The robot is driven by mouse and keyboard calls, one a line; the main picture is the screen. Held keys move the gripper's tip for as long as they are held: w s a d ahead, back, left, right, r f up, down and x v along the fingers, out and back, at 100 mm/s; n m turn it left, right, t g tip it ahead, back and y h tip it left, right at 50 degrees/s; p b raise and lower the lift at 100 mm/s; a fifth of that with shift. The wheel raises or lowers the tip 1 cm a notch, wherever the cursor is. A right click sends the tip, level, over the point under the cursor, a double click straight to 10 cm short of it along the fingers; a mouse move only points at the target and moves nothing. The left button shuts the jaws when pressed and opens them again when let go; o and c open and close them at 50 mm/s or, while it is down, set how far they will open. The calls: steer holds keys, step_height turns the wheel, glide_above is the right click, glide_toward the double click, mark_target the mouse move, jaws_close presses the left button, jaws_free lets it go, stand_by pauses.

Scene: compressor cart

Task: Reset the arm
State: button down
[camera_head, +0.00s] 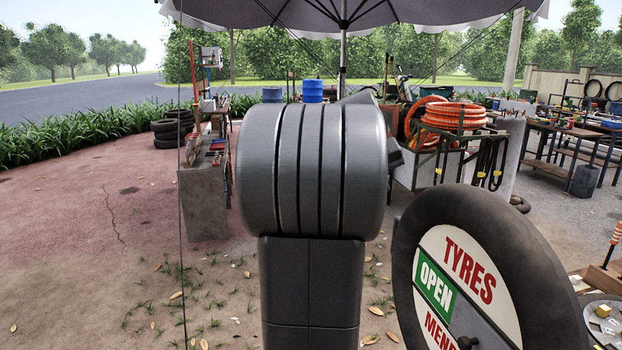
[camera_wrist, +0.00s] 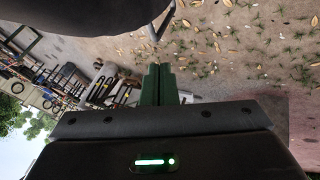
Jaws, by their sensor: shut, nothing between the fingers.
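In the wrist view my gripper (camera_wrist: 158,72) shows as two dark green fingers, side by side and closed together, with nothing between them. The fingers point out over bare, leaf-strewn ground. In the head view a thick dark grey joint and link of my own arm stand upright in the middle of the picture. My gripper does not show there, and the arm hides part of the scene behind it.
A tyre sign (camera_head: 480,270) reading "TYRES OPEN" stands close at the right. Behind are orange hose coils (camera_head: 455,113), a grey stand with tools (camera_head: 205,205), blue drums (camera_head: 312,90) and a workbench (camera_head: 565,130). Open ground lies at the left.

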steer(key=p, duration=0.1)
glide_above(397, 223)
steer(key=s+a, duration=0.2)
steer(key=f, duration=1)
steer(key=shift+s+a, duration=0.1)
steer(key=shift+s, duration=0.1)
steer(key=shift+r, duration=0.1)
